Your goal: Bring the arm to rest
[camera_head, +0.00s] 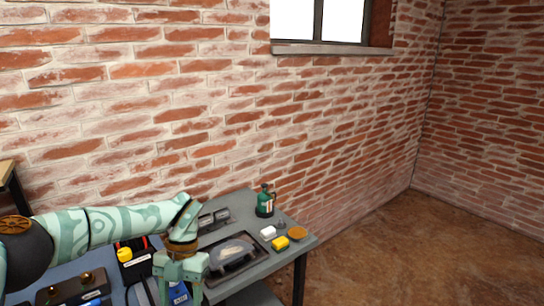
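My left arm (130,222) reaches in from the left over a grey workbench. Its gripper (181,290) points down at the bottom edge of the picture, with its two fingers apart. A blue thing with a white label (179,294) shows between the fingers; I see no clear contact with them. The fingertips are at or below the picture's edge. My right gripper is not in view.
A black box (136,268) stands left of the gripper. Brick walls stand behind; brown floor is clear at right.

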